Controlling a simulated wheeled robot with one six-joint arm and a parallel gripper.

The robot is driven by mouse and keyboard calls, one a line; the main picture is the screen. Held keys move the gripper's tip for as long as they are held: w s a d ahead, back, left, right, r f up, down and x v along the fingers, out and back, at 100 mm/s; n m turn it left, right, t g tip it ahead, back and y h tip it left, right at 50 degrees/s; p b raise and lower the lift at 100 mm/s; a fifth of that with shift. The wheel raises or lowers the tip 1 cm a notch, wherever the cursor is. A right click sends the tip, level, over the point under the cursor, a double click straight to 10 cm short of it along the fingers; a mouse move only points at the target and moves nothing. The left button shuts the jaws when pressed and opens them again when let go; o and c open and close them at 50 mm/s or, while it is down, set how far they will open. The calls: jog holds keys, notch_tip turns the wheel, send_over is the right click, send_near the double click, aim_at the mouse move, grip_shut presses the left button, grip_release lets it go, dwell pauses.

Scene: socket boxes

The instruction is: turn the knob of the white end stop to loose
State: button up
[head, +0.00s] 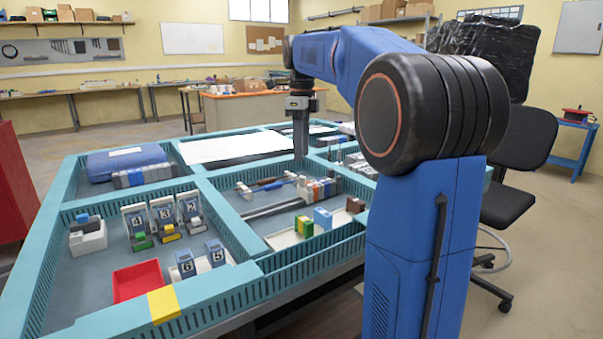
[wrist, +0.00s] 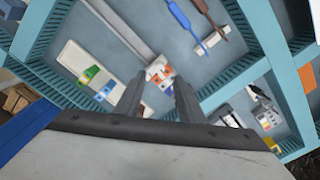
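The white end stop (wrist: 157,66) shows in the wrist view just beyond my fingertips, with small orange parts beside it. In the head view a white piece, probably the same end stop (head: 303,186), stands at the left end of a row of coloured blocks on a rail. Its knob is too small to tell its setting. My gripper (head: 301,155) points down above the tray in the head view. In the wrist view my gripper (wrist: 159,83) has its two fingers apart with nothing between them. It appears above the end stop and apart from it.
Teal tray walls (head: 222,208) divide the compartments. Two screwdrivers (head: 265,185) lie left of the blocks. A white strip with coloured blocks (head: 323,218) lies nearer the front. Numbered sockets (head: 165,215) and a red bin (head: 137,281) are at the left. Bare tray floor shows around the rail.

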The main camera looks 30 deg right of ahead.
aim_at(302, 181)
notch_tip(302, 181, down, 8)
jog(key=shift+r, duration=0.25)
grip_shut()
